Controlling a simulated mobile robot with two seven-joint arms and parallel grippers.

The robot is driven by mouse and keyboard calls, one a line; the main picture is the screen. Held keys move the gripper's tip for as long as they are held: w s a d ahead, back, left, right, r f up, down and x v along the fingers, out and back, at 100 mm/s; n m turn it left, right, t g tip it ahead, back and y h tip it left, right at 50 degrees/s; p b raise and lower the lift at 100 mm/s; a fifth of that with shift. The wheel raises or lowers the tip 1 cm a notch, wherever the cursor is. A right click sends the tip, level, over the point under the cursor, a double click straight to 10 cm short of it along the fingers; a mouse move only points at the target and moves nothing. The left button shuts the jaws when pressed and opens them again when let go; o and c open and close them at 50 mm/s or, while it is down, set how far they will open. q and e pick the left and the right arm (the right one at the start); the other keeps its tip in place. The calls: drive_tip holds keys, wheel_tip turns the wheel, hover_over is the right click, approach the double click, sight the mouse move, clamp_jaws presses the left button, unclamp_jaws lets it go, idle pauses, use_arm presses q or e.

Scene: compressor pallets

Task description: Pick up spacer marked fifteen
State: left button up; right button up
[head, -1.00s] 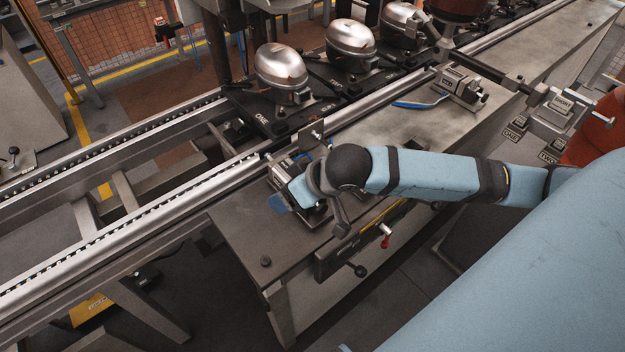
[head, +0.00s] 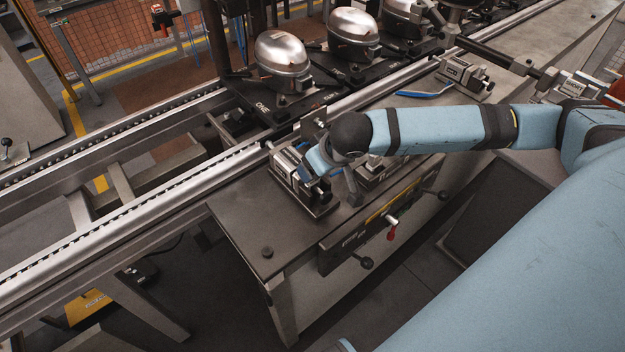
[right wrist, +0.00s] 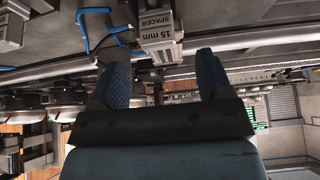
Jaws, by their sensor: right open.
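The spacer marked 15 mm (right wrist: 160,38) is a grey block with a pale label in the right wrist view, at the top middle. My right gripper (right wrist: 164,62) is open, its two blue fingers apart and empty. The spacer shows beyond the fingertips, between their lines, and looks apart from them. In the head view my right gripper (head: 312,170) is over a grey metal fixture (head: 316,211) on the bench, partly hidden by my wrist. I cannot tell the 15 mm spacer there. My left gripper is not in view.
Shiny compressors (head: 283,62) stand on black pallets along the rail behind the bench (head: 245,232). Another block fixture (head: 462,78) and a blue handle (head: 425,93) lie farther along. The bench's left front corner is mostly clear.

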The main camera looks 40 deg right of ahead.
sight(312, 182)
drive_tip(key=x, duration=0.5)
drive_tip(key=shift+d+f, duration=0.1)
drive_tip(key=shift+f, duration=0.05)
drive_tip(key=c, duration=1.1)
